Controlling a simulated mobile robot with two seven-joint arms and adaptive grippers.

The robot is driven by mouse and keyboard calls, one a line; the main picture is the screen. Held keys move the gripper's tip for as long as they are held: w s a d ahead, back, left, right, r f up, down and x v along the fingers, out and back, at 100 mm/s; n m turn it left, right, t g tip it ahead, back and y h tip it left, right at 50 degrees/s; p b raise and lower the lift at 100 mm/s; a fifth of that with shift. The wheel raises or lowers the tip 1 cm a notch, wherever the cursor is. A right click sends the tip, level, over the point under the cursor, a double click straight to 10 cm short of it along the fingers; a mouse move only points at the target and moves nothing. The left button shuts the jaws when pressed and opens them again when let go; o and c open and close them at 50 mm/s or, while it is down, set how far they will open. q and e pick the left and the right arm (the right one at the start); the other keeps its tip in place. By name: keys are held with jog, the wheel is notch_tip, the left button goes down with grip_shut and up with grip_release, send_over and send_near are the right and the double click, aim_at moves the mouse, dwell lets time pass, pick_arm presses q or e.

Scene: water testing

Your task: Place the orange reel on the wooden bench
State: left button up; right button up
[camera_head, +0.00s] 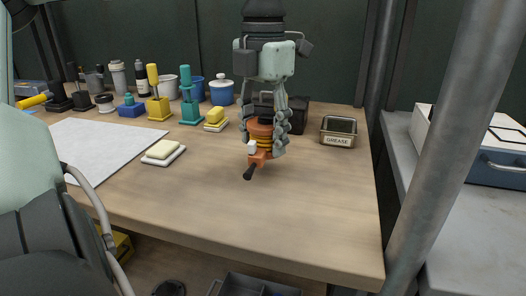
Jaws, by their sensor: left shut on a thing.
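The orange reel (262,136) has an orange body with a dark handle at its lower left and a small white part on its side. My left gripper (267,136) points down from the top of the picture and is shut on the reel, with a finger on each side. The wooden bench (310,205) spreads below and around the reel. The reel is over the bench's right half; I cannot tell whether it touches the surface. My right gripper is not in view.
A sponge on a white dish (163,152) and a white sheet (85,145) lie left. Stampers and pots line the back. A metal post (455,130) rises at right. The bench front is clear.

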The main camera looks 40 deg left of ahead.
aim_at(263, 153)
pick_arm(q)
notch_tip(263, 153, down, 3)
jog(key=shift+f, duration=0.45)
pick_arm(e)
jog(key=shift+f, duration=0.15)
pick_arm(q)
jog(key=shift+f, duration=0.15)
jog(key=o, duration=0.9)
jog(key=shift+o, duration=2)
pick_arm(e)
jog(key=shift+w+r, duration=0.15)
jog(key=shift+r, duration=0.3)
